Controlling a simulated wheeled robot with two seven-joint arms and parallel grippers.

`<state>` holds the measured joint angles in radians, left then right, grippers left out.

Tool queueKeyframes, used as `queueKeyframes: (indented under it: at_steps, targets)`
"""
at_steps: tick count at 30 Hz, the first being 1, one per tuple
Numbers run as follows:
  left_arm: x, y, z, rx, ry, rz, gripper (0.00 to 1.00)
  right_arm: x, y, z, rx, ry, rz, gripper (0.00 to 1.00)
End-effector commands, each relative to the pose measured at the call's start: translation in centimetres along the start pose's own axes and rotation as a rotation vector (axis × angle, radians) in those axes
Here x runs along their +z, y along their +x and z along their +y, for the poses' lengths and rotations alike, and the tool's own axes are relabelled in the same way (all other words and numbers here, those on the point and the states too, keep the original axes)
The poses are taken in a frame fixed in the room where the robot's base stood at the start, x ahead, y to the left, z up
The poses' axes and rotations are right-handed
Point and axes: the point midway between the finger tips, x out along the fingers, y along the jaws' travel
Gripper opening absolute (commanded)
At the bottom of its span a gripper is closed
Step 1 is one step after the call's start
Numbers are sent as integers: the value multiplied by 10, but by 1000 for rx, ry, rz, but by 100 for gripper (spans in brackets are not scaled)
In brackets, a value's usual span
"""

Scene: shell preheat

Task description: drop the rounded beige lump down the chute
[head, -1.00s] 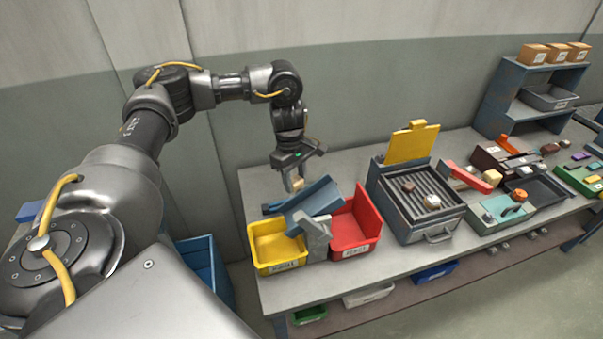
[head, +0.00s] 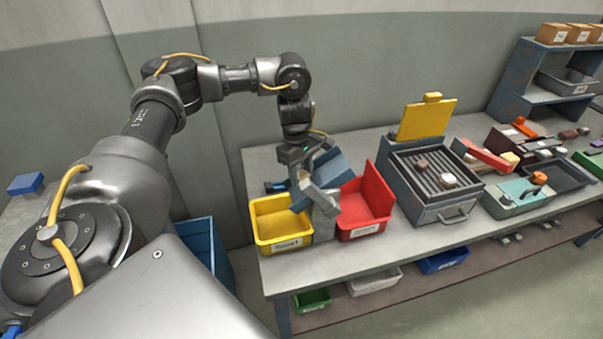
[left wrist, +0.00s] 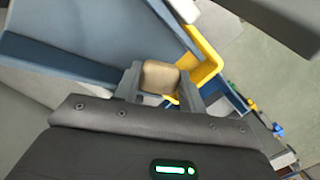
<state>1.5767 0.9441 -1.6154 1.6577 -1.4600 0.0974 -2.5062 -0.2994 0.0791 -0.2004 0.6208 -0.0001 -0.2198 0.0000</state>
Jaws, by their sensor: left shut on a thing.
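The rounded beige lump (left wrist: 159,76) is held between the two fingers of my left gripper (left wrist: 160,84) in the left wrist view. In the head view the left gripper (head: 302,174) points down at the blue chute (head: 334,166), and the lump is hard to make out there. The chute's sloping blue surface (left wrist: 95,28) lies beyond the fingers in the wrist view. I cannot tell whether the lump touches it. A grey block (head: 325,217) stands at the chute's lower end. My right gripper is not in view.
A yellow bin (head: 284,246) and a red bin (head: 363,232) stand on either side of the grey block. To the right is a grilled heater box (head: 436,208) with a raised yellow lid (head: 427,119) and two lumps on its grill.

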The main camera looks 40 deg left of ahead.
Motion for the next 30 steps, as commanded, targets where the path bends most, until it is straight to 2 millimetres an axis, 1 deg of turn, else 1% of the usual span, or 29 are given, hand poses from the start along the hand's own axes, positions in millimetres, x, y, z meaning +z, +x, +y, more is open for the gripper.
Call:
queueKeyframes:
  at_steps: [7,8,13,23,26,30]
  targets:
    - [0,0,0,0,0,0,18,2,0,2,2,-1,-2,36]
    - [0,0,0,0,0,0,43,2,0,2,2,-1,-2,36]
    - [0,0,0,0,0,0,65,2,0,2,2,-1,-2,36]
    - [0,-2,0,1,1,0,66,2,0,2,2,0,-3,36]
    - [0,-11,1,3,1,0,66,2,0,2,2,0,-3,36]
    - [0,-34,2,6,1,2,66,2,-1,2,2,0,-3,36]
